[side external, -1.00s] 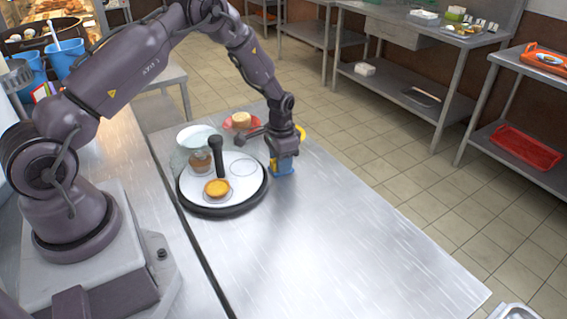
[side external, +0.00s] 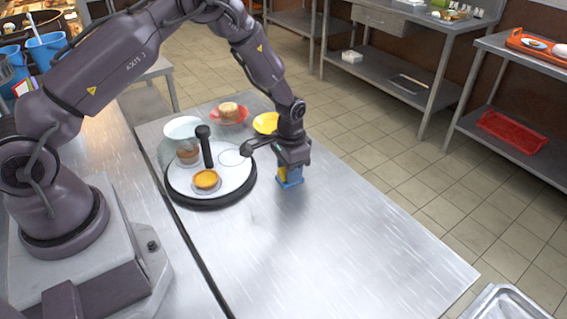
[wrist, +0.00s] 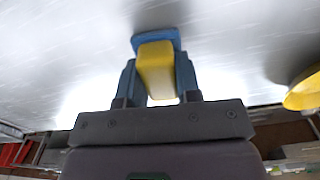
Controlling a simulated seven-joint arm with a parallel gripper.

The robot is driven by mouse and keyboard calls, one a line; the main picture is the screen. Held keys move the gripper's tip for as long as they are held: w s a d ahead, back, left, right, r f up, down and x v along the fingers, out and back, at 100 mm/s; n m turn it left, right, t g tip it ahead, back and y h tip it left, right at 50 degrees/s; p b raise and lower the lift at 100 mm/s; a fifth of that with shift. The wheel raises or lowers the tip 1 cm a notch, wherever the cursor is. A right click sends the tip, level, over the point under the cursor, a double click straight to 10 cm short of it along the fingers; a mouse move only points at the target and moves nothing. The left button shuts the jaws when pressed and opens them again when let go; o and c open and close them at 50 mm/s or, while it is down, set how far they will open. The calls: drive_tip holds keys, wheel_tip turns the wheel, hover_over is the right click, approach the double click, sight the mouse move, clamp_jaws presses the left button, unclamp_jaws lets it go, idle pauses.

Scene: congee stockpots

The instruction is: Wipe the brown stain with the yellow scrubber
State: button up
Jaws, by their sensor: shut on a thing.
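My gripper (side external: 289,168) is shut on the yellow scrubber (side external: 283,172), which has a blue base (side external: 290,183). It is over the steel table, just right of the round turntable. In the wrist view the yellow block (wrist: 156,70) sits between the two fingers of my gripper (wrist: 157,88), with its blue base (wrist: 150,36) at the far end toward the table. I cannot tell whether the base touches the table. No brown stain can be made out in either view.
The turntable (side external: 207,198) holds a tart (side external: 205,179), a brown cup (side external: 188,153) and a black upright handle (side external: 206,148). Behind are a yellow plate (side external: 264,123), a red plate (side external: 243,115) and a pale bowl (side external: 180,127). The steel table (side external: 330,245) is clear in front and right.

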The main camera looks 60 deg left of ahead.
drive_tip(key=shift+d+r, duration=0.1)
drive_tip(key=shift+r, duration=4)
